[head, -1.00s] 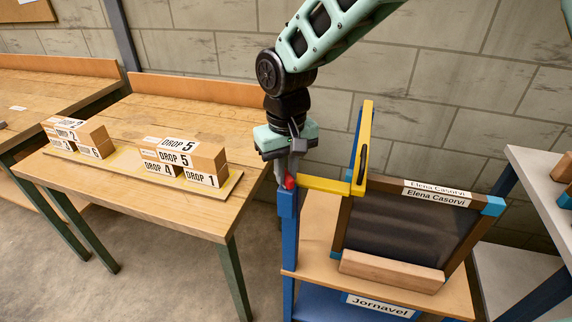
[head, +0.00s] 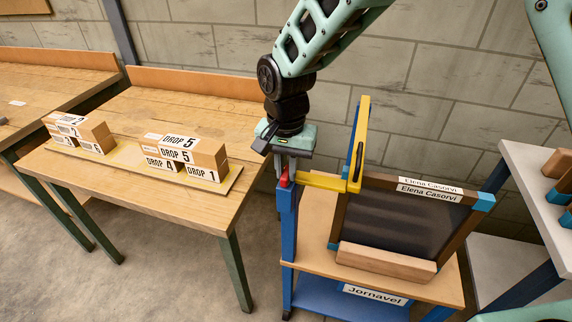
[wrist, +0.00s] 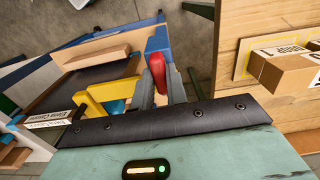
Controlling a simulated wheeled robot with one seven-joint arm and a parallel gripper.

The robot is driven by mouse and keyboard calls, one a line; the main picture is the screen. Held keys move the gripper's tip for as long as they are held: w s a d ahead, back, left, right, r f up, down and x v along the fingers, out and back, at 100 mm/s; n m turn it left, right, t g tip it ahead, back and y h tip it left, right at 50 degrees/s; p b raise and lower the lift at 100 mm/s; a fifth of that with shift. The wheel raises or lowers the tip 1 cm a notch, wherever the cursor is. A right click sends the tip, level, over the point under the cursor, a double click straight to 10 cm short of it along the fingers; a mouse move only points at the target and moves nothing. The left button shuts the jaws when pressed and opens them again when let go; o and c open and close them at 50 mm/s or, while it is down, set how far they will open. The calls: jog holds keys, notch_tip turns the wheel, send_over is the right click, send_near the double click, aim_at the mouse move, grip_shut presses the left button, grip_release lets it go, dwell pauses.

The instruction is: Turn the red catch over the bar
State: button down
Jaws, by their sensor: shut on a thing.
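The red catch (head: 284,178) sits at the top of a blue post (head: 287,222), beside the end of the yellow bar (head: 322,181). The bar runs right from the post to an upright yellow piece (head: 361,135). My gripper (head: 287,169) points down at the post top and is shut on the catch. In the wrist view, the red catch (wrist: 157,68) shows between the two grey fingers (wrist: 161,92), and the yellow bar (wrist: 103,98) lies to their left. The fingers hide part of the catch. Whether it lies over the bar I cannot tell.
A dark framed panel (head: 408,222) labelled Elena Casorvi stands on the wooden shelf (head: 320,259) right of the post. A wooden table (head: 150,222) with several DROP boxes (head: 185,152) is on the left. A grey shelf (head: 525,185) stands at the right.

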aim_at(287, 172)
jog(key=shift+w, duration=0.1)
dwell(0.3)
jog(key=c, duration=1.4)
grip_release()
jog(key=shift+r, duration=0.1)
notch_tip(287, 172, up, 17)
jog(key=b, duration=0.1)
jog(key=shift+r, duration=0.15)
jog(key=shift+d, duration=0.1)
